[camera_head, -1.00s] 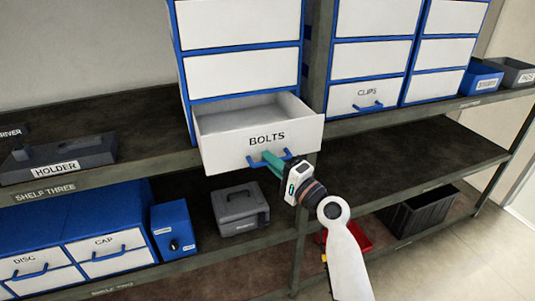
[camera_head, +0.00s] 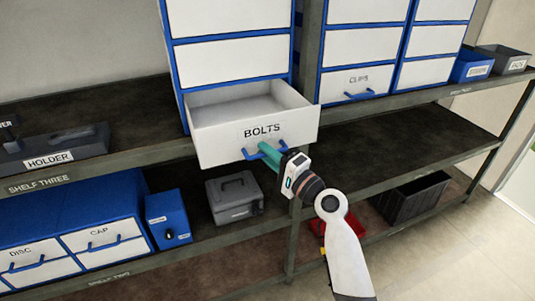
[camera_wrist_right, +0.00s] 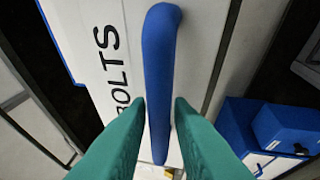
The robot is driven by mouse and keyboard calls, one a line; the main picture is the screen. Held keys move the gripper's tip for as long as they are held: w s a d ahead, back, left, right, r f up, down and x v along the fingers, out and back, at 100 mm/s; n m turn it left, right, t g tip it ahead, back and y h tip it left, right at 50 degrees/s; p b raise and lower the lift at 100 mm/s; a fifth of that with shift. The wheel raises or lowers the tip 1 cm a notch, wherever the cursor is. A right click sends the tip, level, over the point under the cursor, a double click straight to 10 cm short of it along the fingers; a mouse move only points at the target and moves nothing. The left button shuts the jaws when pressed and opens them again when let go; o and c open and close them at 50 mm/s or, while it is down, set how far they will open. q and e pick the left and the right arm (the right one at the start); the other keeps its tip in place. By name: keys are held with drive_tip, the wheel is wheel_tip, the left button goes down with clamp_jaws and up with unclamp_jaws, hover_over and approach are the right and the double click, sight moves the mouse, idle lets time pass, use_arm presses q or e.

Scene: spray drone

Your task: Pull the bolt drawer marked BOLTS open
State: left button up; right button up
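The white drawer marked BOLTS (camera_head: 225,146) stands pulled out of its blue-edged cabinet (camera_head: 228,60), with its empty-looking inside showing. Its blue handle (camera_head: 250,155) is on the front face, below the lettering. My right gripper (camera_head: 267,150) has its green fingers at this handle. In the right wrist view, the handle (camera_wrist_right: 160,55) runs between the two fingertips (camera_wrist_right: 159,103), which lie close along both its sides. The fingers hide part of the handle in the head view. My left gripper is not in view.
A drawer marked CLIPS (camera_head: 340,80) is shut, to the right. A grey case (camera_head: 230,200) and a small blue box (camera_head: 168,220) stand on the lower shelf. A black bin (camera_head: 415,195) stands low at right. The shelf post (camera_head: 291,240) is behind my right arm.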

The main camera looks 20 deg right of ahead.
drive_tip(key=b+v, duration=0.3)
drive_tip(key=v, duration=0.9)
drive_tip(key=shift+b, duration=0.4)
wheel_tip(320, 180, down, 25)
drive_tip(key=w+d+g+h, duration=0.2)
drive_tip(key=w+g+h, duration=0.1)
drive_tip(key=g+h, duration=0.15)
drive_tip(key=s+a+f+n+g+h, duration=0.15)
drive_tip(key=s+f, duration=0.25)
drive_tip(key=f, duration=0.5)
drive_tip(key=s+f+n+g, duration=0.2)
drive_tip(key=s+f+g, duration=0.1)
drive_tip(key=f, duration=0.6)
drive_tip(key=s+a+f+n+g+h, duration=0.2)
drive_tip(key=s+f+n+g, duration=0.35)
drive_tip(key=s+f, duration=1.25)
drive_tip(key=s+f+n+g, duration=0.1)
drive_tip(key=s+f+n, duration=0.2)
drive_tip(key=s, duration=0.6)
drive_tip(key=s+f+n+g, duration=0.1)
drive_tip(key=s+f+n, duration=0.1)
drive_tip(key=s, duration=0.7)
drive_tip(key=shift+s+f+n+g, duration=0.35)
drive_tip(key=shift+s+f+n, duration=0.05)
drive_tip(key=shift+f, duration=0.25)
